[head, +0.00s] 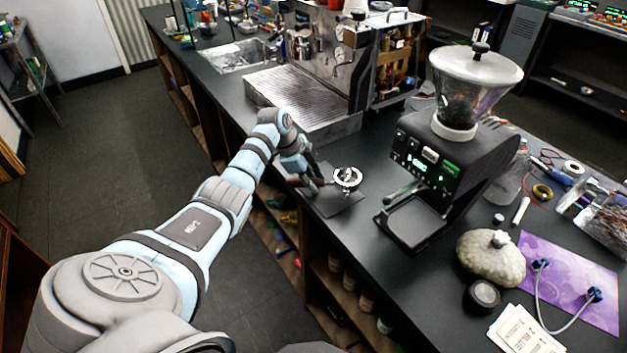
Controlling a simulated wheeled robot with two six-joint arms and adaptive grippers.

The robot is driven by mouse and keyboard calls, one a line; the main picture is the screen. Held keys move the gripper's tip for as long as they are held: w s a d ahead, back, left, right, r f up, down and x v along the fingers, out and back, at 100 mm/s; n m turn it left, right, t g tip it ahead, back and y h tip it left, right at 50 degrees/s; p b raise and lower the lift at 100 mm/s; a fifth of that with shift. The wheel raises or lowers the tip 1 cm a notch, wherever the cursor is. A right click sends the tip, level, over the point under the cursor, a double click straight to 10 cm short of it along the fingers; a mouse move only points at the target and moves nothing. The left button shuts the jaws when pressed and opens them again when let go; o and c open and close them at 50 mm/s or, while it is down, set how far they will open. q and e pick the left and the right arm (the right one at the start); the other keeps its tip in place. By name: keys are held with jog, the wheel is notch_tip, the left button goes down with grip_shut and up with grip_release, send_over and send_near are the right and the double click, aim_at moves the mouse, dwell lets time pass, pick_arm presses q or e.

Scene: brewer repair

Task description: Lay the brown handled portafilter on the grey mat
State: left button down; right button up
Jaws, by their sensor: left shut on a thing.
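The portafilter (347,178) shows its round metal head at the counter's front part, over the grey mat (338,203). Its brown handle is mostly hidden by my left gripper. My left gripper (312,186) is shut on the portafilter at the handle side, low over the mat's left part. I cannot tell whether the portafilter touches the mat. My right gripper is not in view.
The espresso machine (318,70) with its drip tray stands behind the mat. The black grinder (445,150) stands to the right, its tray (412,222) near the mat. A squash-like lidded pot (490,258) and a purple sheet (570,280) lie further right.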

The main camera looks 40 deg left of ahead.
pick_arm(q)
jog(key=shift+f+b, duration=0.45)
jog(key=shift+f, duration=0.15)
dwell(0.5)
jog(key=c, duration=1.2)
grip_release()
jog(key=shift+c, duration=0.2)
jog(key=v, duration=1.2)
